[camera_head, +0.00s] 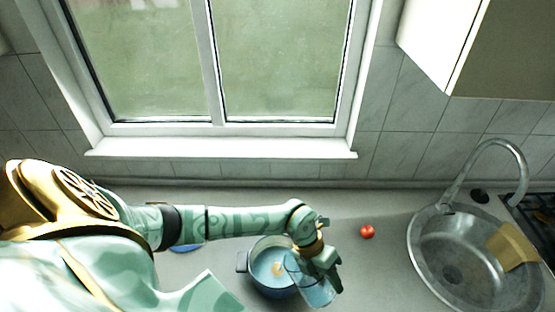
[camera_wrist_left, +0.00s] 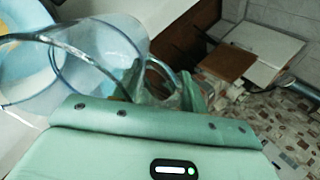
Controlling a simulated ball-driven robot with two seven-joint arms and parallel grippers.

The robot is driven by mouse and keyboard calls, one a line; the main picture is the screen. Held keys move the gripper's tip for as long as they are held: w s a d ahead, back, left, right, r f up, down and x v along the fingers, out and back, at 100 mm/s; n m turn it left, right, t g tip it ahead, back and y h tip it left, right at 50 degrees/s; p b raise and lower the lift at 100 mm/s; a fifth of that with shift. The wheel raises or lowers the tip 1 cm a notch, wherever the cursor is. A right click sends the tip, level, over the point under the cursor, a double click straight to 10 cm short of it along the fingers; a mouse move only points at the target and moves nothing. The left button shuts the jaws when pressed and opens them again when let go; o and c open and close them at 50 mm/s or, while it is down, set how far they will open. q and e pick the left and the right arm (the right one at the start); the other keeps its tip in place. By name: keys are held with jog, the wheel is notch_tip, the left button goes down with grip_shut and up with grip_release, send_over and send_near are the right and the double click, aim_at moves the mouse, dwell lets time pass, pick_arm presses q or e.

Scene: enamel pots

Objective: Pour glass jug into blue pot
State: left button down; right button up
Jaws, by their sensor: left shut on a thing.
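The blue pot (camera_head: 258,284) stands on the counter, with pale blue inside and something yellowish in it. Its rim also shows at the left edge of the left wrist view (camera_wrist_left: 52,62). The clear glass jug (camera_head: 318,291) is tilted, its mouth toward the pot and over its right side. In the left wrist view the jug (camera_wrist_left: 105,62) lies at a slant, its open rim near the pot. My left gripper (camera_head: 327,267) is shut on the jug at its handle side, right of the pot. I cannot tell how much liquid the jug holds. My right gripper is not in view.
A red tomato (camera_head: 367,231) lies on the grey counter (camera_head: 385,280) right of the gripper. A metal sink (camera_head: 455,270) with a tap and a tan cloth (camera_head: 512,247) is farther right. A blue item (camera_head: 186,248) is partly hidden behind my left arm. A window is behind.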

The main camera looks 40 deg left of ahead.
pick_arm(q)
jog(key=shift+a+r, duration=0.15)
jog(key=shift+a, duration=0.1)
jog(key=shift+w+d+b, duration=0.15)
jog(key=shift+b, duration=0.3)
jog(key=shift+a+h, duration=0.35)
jog(key=shift+h, duration=0.05)
jog(key=shift+b, duration=0.35)
jog(key=shift+d+r, duration=0.1)
jog(key=shift+d, duration=0.05)
jog(key=shift+a+h+b, duration=0.3)
jog(key=shift+a+b, duration=0.05)
jog(key=shift+b, duration=0.05)
jog(key=shift+d, duration=0.25)
jog(key=shift+a, duration=0.25)
jog(key=shift+b, duration=0.35)
